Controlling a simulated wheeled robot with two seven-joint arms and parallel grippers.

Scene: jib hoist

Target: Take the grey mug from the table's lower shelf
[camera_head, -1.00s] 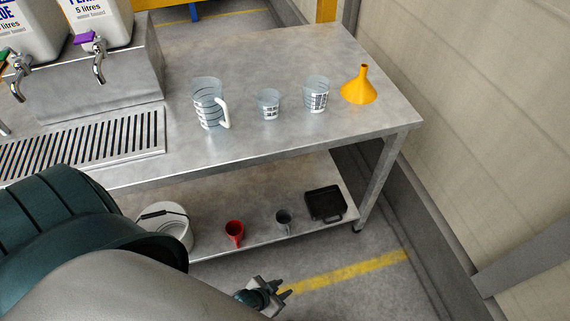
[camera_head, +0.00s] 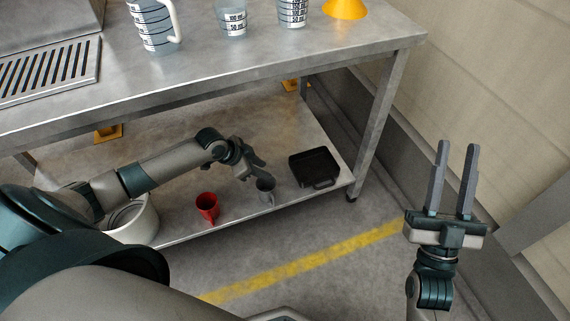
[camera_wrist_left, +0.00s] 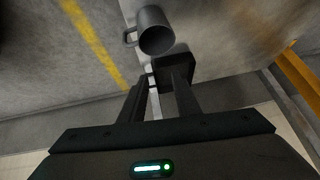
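My left gripper (camera_head: 256,167) reaches over the shelf, just above and behind the grey mug. In the left wrist view the grey mug (camera_wrist_left: 154,32) lies beyond the fingertips, its handle to the left. The left fingers (camera_wrist_left: 158,88) are apart with nothing between them. My right gripper (camera_head: 456,147) is open and empty, to the right of the table, fingers pointing up.
A black case (camera_head: 314,166) lies on the shelf right of the grey mug. A white bucket (camera_head: 133,222) stands at the left, under my left arm. The table top (camera_head: 200,72) overhangs the shelf; a table leg (camera_head: 380,125) stands at the right. The floor in front is clear.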

